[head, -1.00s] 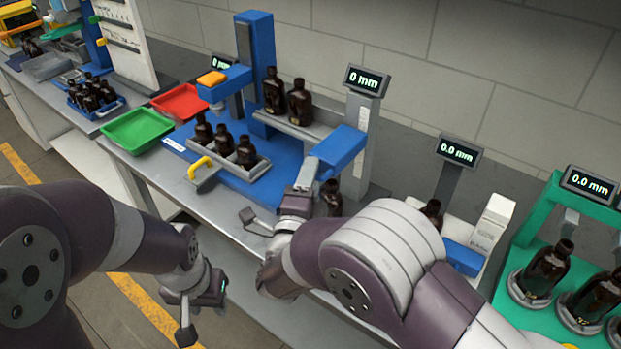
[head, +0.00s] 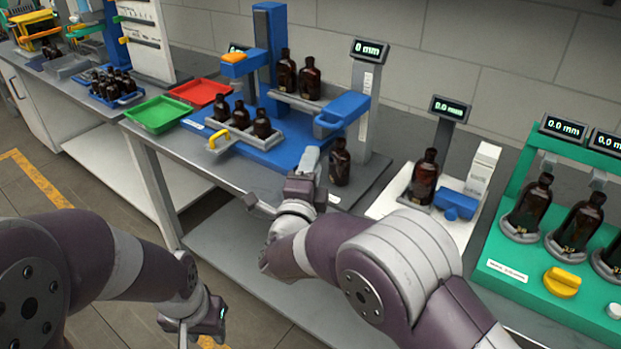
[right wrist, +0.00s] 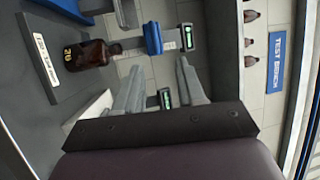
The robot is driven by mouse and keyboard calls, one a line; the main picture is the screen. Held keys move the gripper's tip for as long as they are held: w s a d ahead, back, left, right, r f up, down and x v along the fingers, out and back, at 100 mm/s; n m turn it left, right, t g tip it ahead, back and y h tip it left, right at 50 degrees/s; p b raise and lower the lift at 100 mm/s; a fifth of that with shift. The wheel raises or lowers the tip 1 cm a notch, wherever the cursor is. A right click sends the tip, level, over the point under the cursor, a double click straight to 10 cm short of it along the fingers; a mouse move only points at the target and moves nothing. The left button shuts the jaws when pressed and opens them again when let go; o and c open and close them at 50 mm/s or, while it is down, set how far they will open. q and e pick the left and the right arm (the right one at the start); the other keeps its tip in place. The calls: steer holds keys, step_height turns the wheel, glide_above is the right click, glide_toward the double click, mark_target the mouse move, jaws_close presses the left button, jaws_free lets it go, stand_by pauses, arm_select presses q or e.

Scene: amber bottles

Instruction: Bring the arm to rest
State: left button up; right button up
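My right gripper (head: 282,182) is at the front edge of the grey bench. Its two fingers stand apart with nothing between them, as the right wrist view (right wrist: 160,85) also shows. An amber bottle (head: 340,162) stands upright on the bench just right of it, apart from the fingers. A bottle with a label also shows in the right wrist view (right wrist: 85,55). My left gripper (head: 195,325) hangs low at the bottom of the head view, away from the bench. It is partly cut off, and its fingers are not clear.
A blue stand (head: 272,150) holds several bottles in grey racks. Green (head: 157,114) and red (head: 200,93) trays lie left of it. A white station (head: 385,208) with one bottle and a green fixture (head: 520,262) stand on the right. Floor (head: 45,200) shows at left.

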steer(key=shift+w+f, duration=0.15)
steer(key=shift+f, duration=0.1)
steer(key=s+a+f+n+g+y, duration=0.3)
steer(key=f+n+g+y, duration=0.1)
steer(key=f+n, duration=0.25)
steer(key=s+a+f+n+g+y, duration=0.2)
steer(key=f+n+g+y, duration=0.2)
steer(key=f+n, duration=0.25)
steer(key=s+d+f+n+g+p, duration=0.2)
steer(key=s+d+f+n+g, duration=0.1)
steer(key=s+d+n+g, duration=0.3)
steer(key=s+d+r+g+h+p, duration=0.1)
steer(key=s+d+r+g, duration=0.1)
steer(key=s+d, duration=0.5)
steer(key=s+d+r+n+g+h+p, duration=0.1)
steer(key=s+d+r+g+h, duration=0.1)
steer(key=s+d, duration=0.6)
steer(key=shift+s+d+h, duration=0.3)
steer(key=shift+d, duration=0.9)
